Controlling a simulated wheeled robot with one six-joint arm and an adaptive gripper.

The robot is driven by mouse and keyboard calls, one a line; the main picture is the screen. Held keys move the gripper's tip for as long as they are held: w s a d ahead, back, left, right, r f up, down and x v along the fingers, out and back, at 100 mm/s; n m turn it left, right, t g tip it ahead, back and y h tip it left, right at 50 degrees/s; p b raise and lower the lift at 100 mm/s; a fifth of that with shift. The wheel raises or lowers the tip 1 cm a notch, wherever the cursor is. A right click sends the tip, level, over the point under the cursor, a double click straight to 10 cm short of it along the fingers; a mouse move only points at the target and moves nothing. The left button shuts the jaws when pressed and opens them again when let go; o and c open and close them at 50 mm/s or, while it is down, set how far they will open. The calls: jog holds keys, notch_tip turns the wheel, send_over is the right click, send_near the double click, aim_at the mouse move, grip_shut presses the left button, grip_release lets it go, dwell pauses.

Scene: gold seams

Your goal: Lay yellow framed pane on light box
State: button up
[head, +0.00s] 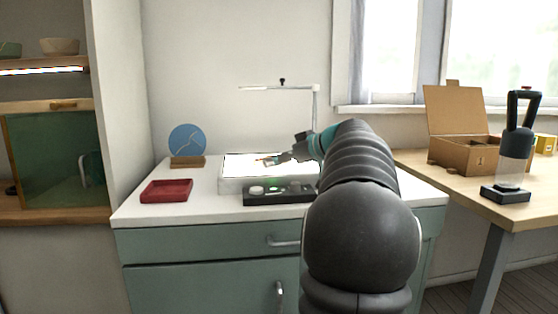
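The light box (232,185) is a low white box with a bright glowing top, standing on the white counter. My gripper (270,160) is over its lit top, small and washed out by the glow. A small brownish-yellow bit shows at the fingertips; I cannot tell whether it is part of a pane or of the gripper. I cannot tell whether the fingers are open or shut. No yellow framed pane can be made out clearly. My arm hides the light box's right end.
A red tray (166,191) and a blue disc (187,139) on a wooden stand are at the left. A black tray (262,198) with small items lies in front of the light box. A thin lamp stand (315,103) rises behind. An open cardboard box (463,150) is on the right desk.

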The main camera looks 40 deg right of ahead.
jog(key=shift+f, duration=0.15)
jog(key=o, duration=1.2)
jog(key=shift+r, duration=0.2)
jog(key=v, duration=1.2)
jog(key=shift+f, duration=0.1)
